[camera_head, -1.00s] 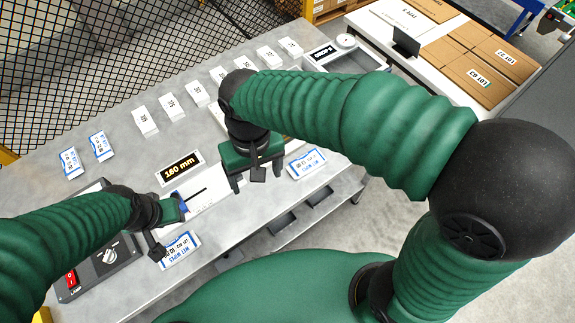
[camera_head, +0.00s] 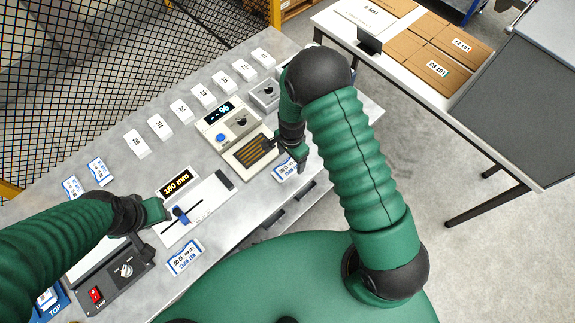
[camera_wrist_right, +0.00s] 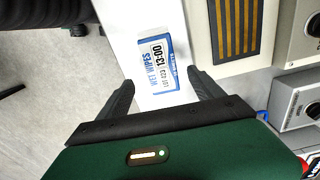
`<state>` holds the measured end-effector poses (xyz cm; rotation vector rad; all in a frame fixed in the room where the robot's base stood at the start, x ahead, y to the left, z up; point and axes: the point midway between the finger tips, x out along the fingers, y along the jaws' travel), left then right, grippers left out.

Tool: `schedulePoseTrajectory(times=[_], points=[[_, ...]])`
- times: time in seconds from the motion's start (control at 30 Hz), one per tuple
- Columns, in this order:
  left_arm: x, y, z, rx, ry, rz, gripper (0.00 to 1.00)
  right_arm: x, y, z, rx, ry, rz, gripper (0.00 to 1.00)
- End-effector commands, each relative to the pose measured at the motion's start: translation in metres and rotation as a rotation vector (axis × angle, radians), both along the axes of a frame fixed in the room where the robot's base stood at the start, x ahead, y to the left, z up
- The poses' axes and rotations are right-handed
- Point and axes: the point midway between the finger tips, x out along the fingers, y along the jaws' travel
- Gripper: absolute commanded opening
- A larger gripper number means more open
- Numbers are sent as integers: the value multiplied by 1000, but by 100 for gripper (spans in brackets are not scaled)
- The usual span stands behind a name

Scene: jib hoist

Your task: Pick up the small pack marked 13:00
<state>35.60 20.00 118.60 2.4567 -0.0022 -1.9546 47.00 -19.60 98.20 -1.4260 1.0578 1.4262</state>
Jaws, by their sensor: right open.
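The small pack marked 13:00 (camera_wrist_right: 160,65) is white with blue edges and lies flat near the bench edge. In the right wrist view it sits ahead of my right gripper (camera_wrist_right: 160,88), roughly centred between the two open, empty fingers. In the head view my right gripper (camera_head: 297,160) hangs over the same pack (camera_head: 283,172) and hides part of it. My left gripper (camera_head: 158,212) is beside the blue slider of the 160 mm gauge; its fingers are too small to read.
Another blue-edged pack (camera_head: 185,257) lies at the front edge. Two more (camera_head: 98,170) lie at the far left. A device with a striped pad (camera_head: 250,153) stands left of the right gripper. Several white numbered blocks (camera_head: 158,126) line the back. A switch box (camera_head: 115,273) is lower left.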

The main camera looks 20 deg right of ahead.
Motion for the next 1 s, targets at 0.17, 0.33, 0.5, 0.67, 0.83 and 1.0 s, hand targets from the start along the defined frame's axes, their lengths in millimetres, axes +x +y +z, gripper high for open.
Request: schedulePoseTrajectory(times=[0.17, 0.33, 0.5, 0.67, 0.83, 1.0], points=[[0, 0, 21, 0, -1, 0, 36, 6, -3, -21, 1, 3, 0, 76], [0, 0, 26, 0, -1, 0, 36, 7, -3, -46, 1, 3, 2, 76], [0, 0, 24, 0, 0, 0, 36, 7, -2, -49, 1, 1, 2, 76], [0, 0, 24, 0, 0, 0, 36, 7, -2, -49, 1, 1, 2, 62], [0, 0, 24, 0, 0, 0, 36, 7, -3, -48, 1, 1, 2, 40], [0, 0, 24, 0, 0, 0, 36, 7, -2, -48, 1, 1, 2, 17]])
